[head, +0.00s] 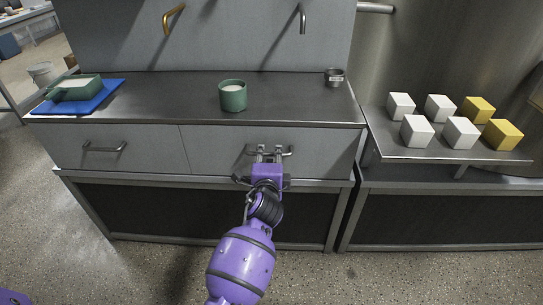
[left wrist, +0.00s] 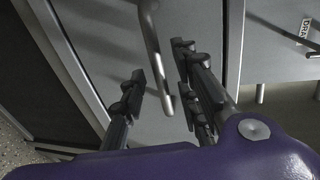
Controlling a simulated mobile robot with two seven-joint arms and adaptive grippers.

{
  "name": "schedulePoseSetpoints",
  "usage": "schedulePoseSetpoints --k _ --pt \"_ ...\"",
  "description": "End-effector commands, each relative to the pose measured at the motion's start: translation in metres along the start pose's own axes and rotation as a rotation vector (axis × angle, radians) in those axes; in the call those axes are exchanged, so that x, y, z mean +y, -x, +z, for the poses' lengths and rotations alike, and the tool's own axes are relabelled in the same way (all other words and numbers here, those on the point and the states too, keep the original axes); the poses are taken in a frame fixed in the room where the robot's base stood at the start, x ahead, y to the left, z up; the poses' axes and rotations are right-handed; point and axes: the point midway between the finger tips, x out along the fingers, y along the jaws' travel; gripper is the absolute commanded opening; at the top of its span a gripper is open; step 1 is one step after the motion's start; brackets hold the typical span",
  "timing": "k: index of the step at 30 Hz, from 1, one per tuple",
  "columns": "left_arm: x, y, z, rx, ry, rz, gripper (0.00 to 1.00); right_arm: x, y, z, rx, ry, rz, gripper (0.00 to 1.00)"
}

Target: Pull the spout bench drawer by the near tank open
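The spout bench (head: 300,98) has two grey drawers side by side under its metal top. The right drawer (head: 325,145), nearer the big metal tank (head: 440,50), looks flush with the left drawer (head: 110,155). My left gripper (head: 269,153) is at the right drawer's bar handle (head: 285,152). In the left wrist view the handle (left wrist: 152,45) runs between the spread fingers (left wrist: 160,95), with gaps visible on its sides. The fingers look open. My right gripper is not in view.
A green cup (head: 233,97) and a small metal cup (head: 334,77) stand on the bench. A blue tray (head: 105,90) holds a green container (head: 82,90) at the left. White and yellow blocks sit on a side shelf (head: 390,145).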

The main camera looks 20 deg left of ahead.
Motion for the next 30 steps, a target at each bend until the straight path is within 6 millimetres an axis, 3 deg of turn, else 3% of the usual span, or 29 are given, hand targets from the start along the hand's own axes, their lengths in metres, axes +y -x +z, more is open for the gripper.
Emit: schedulePoseSetpoints --k 6,15,22,30 --pt "0.001 -0.022 0.000 0.000 0.001 0.001 0.29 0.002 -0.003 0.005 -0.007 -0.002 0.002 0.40" --pt "0.000 -0.024 0.000 0.001 0.002 0.000 0.29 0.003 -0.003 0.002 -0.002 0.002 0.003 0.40" --pt "0.000 -0.024 0.000 0.001 0.002 0.001 0.00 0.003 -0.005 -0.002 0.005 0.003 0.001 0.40" --pt "0.000 -0.024 0.000 0.001 0.003 0.001 0.00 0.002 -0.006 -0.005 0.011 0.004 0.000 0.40"
